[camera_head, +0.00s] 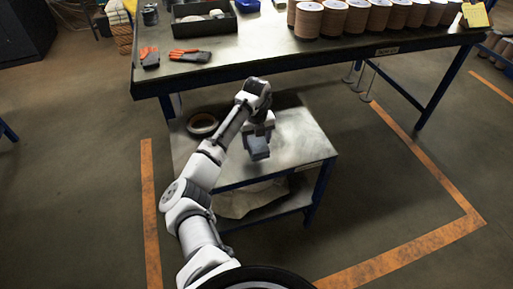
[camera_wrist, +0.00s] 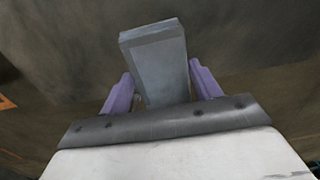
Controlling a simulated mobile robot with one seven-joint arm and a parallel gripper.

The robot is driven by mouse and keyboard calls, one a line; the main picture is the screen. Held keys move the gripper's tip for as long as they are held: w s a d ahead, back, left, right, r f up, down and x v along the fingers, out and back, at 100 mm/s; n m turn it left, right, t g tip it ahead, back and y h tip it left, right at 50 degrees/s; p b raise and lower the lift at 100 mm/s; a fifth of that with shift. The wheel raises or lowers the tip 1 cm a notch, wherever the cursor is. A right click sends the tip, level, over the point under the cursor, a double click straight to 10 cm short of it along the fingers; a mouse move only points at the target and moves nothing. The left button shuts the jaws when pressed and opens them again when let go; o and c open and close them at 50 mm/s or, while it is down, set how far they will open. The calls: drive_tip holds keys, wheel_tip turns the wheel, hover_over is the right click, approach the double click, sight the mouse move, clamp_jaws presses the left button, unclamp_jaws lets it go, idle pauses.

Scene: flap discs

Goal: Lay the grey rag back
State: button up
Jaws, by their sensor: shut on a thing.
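The grey rag (camera_wrist: 158,62) looks like a folded, block-shaped bundle between the two purple fingers of my gripper (camera_wrist: 162,88) in the wrist view. My gripper is shut on it. In the head view the grey rag (camera_head: 258,150) hangs below my gripper (camera_head: 260,132), over the small low table (camera_head: 301,139). I cannot tell for sure whether its lower end is clear of the tabletop. The fingertips are too small to make out in the head view.
A dark ring-shaped roll (camera_head: 202,124) lies on the low table, left of my arm. Pale crumpled cloth (camera_head: 250,198) lies on its lower shelf. The big workbench (camera_head: 330,55) behind holds gloves (camera_head: 190,56), a dark tray (camera_head: 203,25) and several disc stacks (camera_head: 332,20).

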sight(257, 149)
drive_tip(key=shift+f+p, duration=0.45)
drive_tip(key=shift+f, duration=2.1)
drive_tip(key=shift+f, duration=0.1)
drive_tip(key=shift+f, duration=0.1)
drive_tip(key=o, duration=0.9)
wheel_tip(257, 149, up, 12)
drive_tip(key=b, duration=0.3)
drive_tip(key=shift+r, duration=0.25)
